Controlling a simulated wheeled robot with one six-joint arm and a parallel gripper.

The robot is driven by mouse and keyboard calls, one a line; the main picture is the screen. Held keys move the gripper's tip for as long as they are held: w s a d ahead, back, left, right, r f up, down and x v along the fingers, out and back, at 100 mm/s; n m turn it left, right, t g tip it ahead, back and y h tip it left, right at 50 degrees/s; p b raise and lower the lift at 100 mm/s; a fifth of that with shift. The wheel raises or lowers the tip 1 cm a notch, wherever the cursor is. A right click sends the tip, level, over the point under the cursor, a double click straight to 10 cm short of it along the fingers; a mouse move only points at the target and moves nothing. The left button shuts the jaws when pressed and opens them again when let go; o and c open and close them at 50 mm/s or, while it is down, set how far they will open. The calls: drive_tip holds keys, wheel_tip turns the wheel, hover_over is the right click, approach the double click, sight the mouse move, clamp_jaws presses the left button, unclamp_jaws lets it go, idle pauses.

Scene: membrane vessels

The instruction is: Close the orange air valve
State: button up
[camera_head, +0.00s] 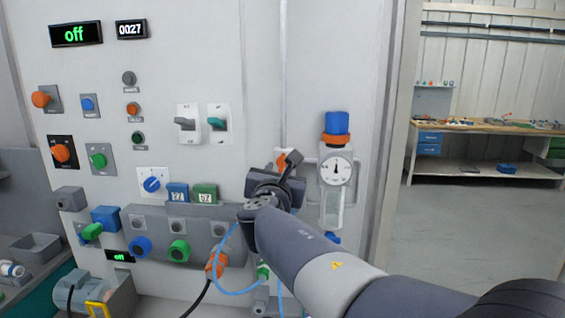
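A small orange part (281,160), which looks like the air valve's handle, shows on the panel beside a thin vertical pipe. It is partly hidden behind my gripper (287,165), so I cannot tell its full shape or how it is turned. My gripper is right in front of it and slightly below, with one dark finger reaching up to its right. I cannot tell whether they touch. The arm hides most of the gap between the fingers.
An air regulator with a blue knob (337,123), an orange ring and a round gauge (336,169) stands just right of my gripper. Switches, knobs and buttons cover the panel at left. Blue and green plugs and hoses (237,291) hang below. A workbench (490,127) stands far right.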

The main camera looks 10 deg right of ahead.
sight(282, 163)
drive_tip(key=shift+p+x, duration=0.35)
drive_tip(key=shift+x, duration=1.8)
drive_tip(key=c, duration=0.6)
